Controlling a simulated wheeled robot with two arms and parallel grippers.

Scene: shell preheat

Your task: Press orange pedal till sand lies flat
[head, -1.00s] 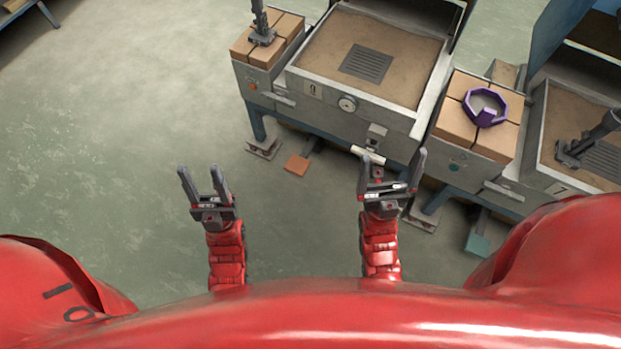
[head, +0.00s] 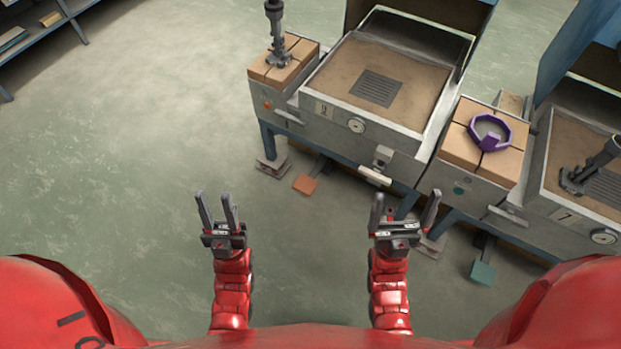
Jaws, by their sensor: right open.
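The orange pedal (head: 306,184) sticks out near the floor under the sand bin at the centre. The sand (head: 411,81) in that bin looks mostly level around a dark square grate (head: 376,88). My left gripper (head: 214,200) is open and empty over bare floor, to the left of the pedal and nearer to me. My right gripper (head: 405,202) is open and empty, to the right of the pedal and in front of the bin. Neither gripper touches the pedal.
A teal pedal (head: 482,272) sits under the right-hand station. A purple ring (head: 490,132) lies on brown blocks between the two bins. A dark tool (head: 595,168) lies in the right bin. A shelf (head: 62,30) stands far left. The left floor is clear.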

